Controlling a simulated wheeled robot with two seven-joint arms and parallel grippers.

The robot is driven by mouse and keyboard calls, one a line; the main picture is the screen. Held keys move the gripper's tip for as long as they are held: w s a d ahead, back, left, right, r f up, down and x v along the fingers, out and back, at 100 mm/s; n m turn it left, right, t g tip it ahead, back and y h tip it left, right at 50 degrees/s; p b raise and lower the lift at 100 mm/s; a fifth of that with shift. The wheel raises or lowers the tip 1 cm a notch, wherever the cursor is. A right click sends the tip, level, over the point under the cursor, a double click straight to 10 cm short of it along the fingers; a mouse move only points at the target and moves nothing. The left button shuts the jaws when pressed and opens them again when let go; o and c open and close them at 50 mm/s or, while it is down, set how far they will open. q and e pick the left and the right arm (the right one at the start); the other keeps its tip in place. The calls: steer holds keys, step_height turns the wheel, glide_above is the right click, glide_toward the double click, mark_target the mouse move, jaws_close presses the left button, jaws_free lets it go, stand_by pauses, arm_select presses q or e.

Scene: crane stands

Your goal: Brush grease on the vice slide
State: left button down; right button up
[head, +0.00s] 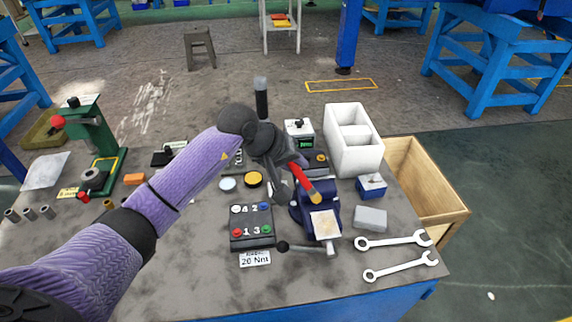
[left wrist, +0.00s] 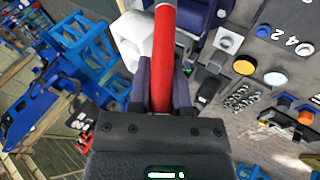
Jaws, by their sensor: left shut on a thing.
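My left gripper (head: 288,163) is shut on the red handle of a brush (head: 302,180). The handle also shows in the left wrist view (left wrist: 164,60), between the two fingers. The brush slants down to the right, and its tan end is over the blue vice (head: 304,212). I cannot tell whether it touches the vice. The vice has a pale tan flat part (head: 325,224) facing up at its front. A round tin with a yellow top (head: 253,179) stands left of the vice. A pale round disc (head: 228,184) lies beside it. My right gripper is out of view.
A dark panel with numbered coloured buttons (head: 251,227) lies left of the vice. Two wrenches (head: 393,240) and a grey block (head: 370,218) lie to its right. A white divided bin (head: 352,140) stands behind. A green press (head: 90,140) stands at the left.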

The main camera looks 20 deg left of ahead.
arm_select(q)
step_height(320, 180, down, 4)
steer(key=shift+r+b, duration=0.15)
steer(key=shift+b, duration=0.6)
